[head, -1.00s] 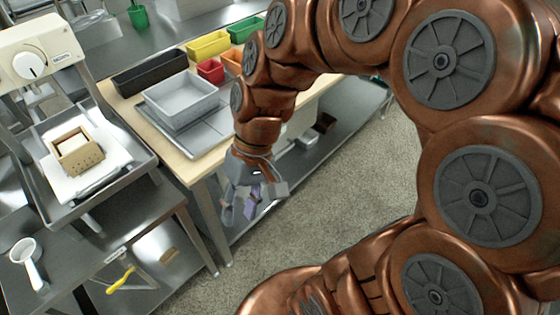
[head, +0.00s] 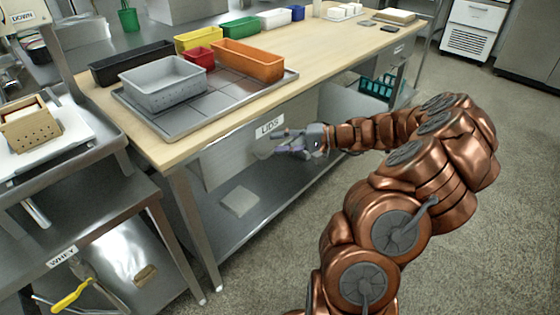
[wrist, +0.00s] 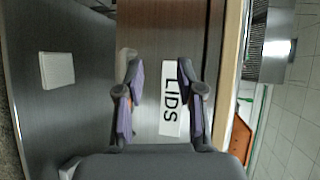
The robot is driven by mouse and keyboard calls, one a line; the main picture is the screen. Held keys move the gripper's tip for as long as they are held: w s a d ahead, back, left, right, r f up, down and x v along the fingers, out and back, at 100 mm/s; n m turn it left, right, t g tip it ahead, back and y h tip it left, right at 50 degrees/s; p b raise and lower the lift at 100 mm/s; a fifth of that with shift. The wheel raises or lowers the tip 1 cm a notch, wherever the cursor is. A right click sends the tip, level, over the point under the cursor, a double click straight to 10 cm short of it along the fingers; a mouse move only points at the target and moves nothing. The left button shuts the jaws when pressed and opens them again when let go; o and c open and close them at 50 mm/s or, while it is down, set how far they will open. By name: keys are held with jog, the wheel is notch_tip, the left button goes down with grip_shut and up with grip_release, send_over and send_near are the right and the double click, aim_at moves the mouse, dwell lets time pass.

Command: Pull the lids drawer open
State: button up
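The lids drawer (head: 232,158) is a grey front under the wooden worktop. It looks shut, flush with the table frame. Its white LIDS label (head: 269,127) is near the top edge, and the label (wrist: 171,98) shows sideways in the wrist view. My gripper (head: 279,143) is in front of the drawer, just below the label. In the wrist view my gripper (wrist: 160,95) has its two purple-padded fingers spread, with the label showing between them and nothing held. A small pale part (wrist: 124,62) shows partly behind the left finger; I cannot tell whether it is the handle.
Above the drawer, a metal tray (head: 215,112) carries a grey bin (head: 165,85), a red bin (head: 199,58) and an orange bin (head: 248,62). A lower shelf (head: 270,200) holds a pale flat block (head: 239,201). The floor (head: 480,180) to the right is open.

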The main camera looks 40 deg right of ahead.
jog(key=d+f+m+t+h+b, duration=0.2)
jog(key=d+f, duration=0.3)
jog(key=d, duration=0.3)
jog(key=shift+s+a+b+x, duration=0.1)
jog(key=shift+b+x, duration=0.05)
jog(key=shift+x, duration=1.1)
jog(key=shift+s+a+b+x, duration=0.1)
jog(key=shift+a+x, duration=0.05)
jog(key=shift+x, duration=1.1)
jog(key=shift+s+a+b+x, duration=0.1)
jog(key=shift+b+x, duration=0.05)
jog(key=shift+x, duration=1.15)
jog(key=shift+c, duration=0.4)
grip_shut()
